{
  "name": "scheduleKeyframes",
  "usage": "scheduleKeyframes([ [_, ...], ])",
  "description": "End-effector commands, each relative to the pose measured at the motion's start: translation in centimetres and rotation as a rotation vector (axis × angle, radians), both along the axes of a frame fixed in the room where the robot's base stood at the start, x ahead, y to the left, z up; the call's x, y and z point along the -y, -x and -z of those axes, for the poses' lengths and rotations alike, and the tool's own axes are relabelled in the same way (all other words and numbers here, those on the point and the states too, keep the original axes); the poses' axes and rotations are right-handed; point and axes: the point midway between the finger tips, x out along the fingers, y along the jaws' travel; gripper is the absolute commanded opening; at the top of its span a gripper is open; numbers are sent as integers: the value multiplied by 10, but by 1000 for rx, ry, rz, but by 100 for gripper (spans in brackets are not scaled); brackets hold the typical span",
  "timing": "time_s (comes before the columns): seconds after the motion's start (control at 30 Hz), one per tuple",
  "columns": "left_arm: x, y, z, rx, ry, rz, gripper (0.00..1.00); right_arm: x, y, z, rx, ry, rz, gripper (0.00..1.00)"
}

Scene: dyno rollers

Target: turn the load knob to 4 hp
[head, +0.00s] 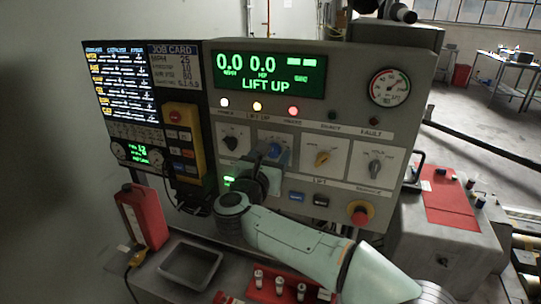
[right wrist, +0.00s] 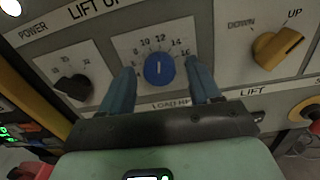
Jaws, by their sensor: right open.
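The load knob (right wrist: 158,69) is blue with a white pointer line, on a white plate marked LOAD HP. Its pointer stands roughly straight up, towards the upper numbers around 10 to 12; the exact reading is unclear. In the head view the knob (head: 276,151) is partly hidden by my right gripper (head: 266,168). In the right wrist view my right gripper (right wrist: 160,88) is open, with one blue finger on each side of the knob and gaps between. My left gripper is out of view.
The display (head: 268,75) reads 0.0, 0.0 and LIFT UP. A black power knob (right wrist: 73,86) is left of the load plate, and a yellow lift knob (right wrist: 278,47) is right. A red emergency button (head: 360,213) sits lower right. A grey tray (head: 190,285) is below the panel.

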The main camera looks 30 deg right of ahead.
Motion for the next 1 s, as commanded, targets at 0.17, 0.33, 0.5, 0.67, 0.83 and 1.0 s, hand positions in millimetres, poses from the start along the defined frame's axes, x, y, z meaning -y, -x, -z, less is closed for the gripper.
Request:
scheduleKeyframes([
  [0.17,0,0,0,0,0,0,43,0,0,0,0,0,0,43],
  [0.33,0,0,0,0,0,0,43,0,0,0,0,0,0,6],
  [0.5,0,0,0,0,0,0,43,0,0,0,-7,6,0,7],
  [0.67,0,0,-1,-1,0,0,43,-1,0,0,-39,33,0,7],
  [0.83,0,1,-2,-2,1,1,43,-1,1,-1,-110,96,-1,7],
  [1.0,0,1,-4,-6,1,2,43,0,1,-1,-220,189,-1,7],
])
